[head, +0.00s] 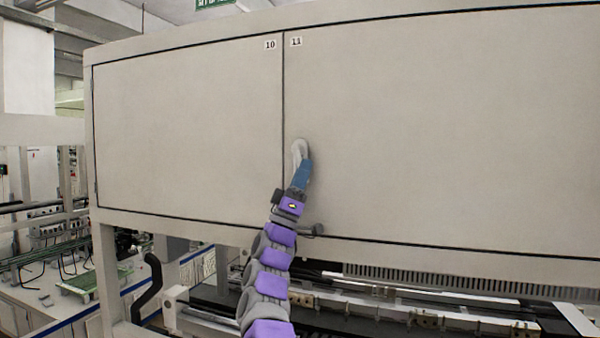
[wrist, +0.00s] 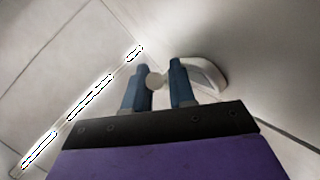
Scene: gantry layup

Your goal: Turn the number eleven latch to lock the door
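The number eleven latch (head: 299,147) is a pale, rounded handle on the cabinet door, just right of the seam and below the "11" label (head: 296,42). It looks roughly upright in the head view. My gripper (head: 302,173) reaches up to it from below, and its blue fingers hide the latch's lower part. In the wrist view, the two fingers (wrist: 157,82) stand a narrow gap apart. A round, pale part of the latch fills that gap and appears to touch both fingers. The rest of the latch (wrist: 207,72) shows behind and right of the right finger.
The door marked 11 (head: 450,130) and the door marked 10 (head: 190,130) look flush, with a thin dark seam between them. Below the cabinet are rails and machine parts (head: 400,310). A cluttered workbench (head: 60,300) stands at the left. The door faces are otherwise bare.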

